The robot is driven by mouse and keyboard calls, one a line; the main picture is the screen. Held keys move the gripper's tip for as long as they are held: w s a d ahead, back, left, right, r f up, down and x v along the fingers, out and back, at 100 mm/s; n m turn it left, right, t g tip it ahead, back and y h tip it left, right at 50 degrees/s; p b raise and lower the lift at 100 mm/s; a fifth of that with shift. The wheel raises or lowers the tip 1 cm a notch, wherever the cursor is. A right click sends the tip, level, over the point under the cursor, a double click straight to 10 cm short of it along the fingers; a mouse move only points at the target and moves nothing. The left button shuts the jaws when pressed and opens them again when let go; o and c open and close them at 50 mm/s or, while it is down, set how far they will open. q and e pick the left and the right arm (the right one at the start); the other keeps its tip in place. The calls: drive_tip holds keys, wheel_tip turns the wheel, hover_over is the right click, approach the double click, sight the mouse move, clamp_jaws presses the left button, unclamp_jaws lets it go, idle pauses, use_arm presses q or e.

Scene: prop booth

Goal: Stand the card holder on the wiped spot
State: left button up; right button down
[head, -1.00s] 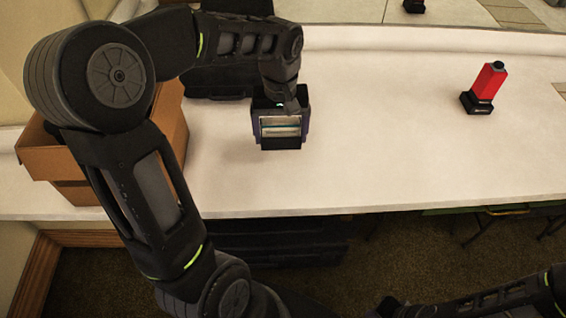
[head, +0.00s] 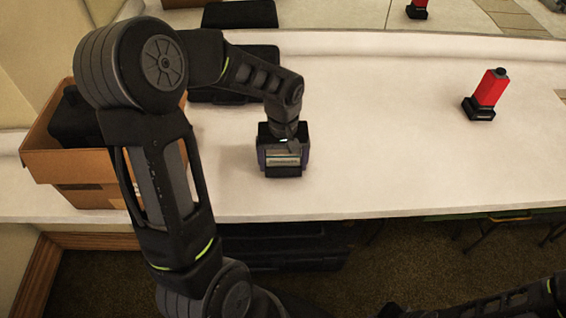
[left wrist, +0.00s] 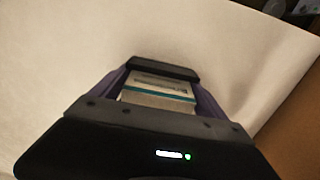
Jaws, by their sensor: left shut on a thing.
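The card holder (head: 284,161) shows pale cards with a teal stripe between dark and purplish sides. My left gripper (head: 283,146) reaches down from above and is shut on it, over the near part of the white counter (head: 390,140). In the left wrist view the cards (left wrist: 158,88) sit close below the gripper, with a black bar beyond them. The holder looks about upright; I cannot tell whether its base touches the counter. No wiped spot stands out on the counter. My right gripper is out of view; only part of that arm shows at lower right.
An open cardboard box (head: 95,196) with a dark thing inside stands at the left. A black case (head: 232,90) lies behind my left arm. A red object on a black base (head: 488,92) stands at the right. The counter's middle is clear; its front edge is close to the holder.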

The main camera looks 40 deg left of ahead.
sight(283, 155)
use_arm(q)
drive_tip(key=shift+f, duration=0.5)
drive_tip(key=shift+f, duration=0.1)
drive_tip(key=o, duration=1.4)
drive_tip(key=shift+c, duration=0.2)
wheel_tip(283, 155, up, 12)
drive_tip(key=shift+r, duration=0.15)
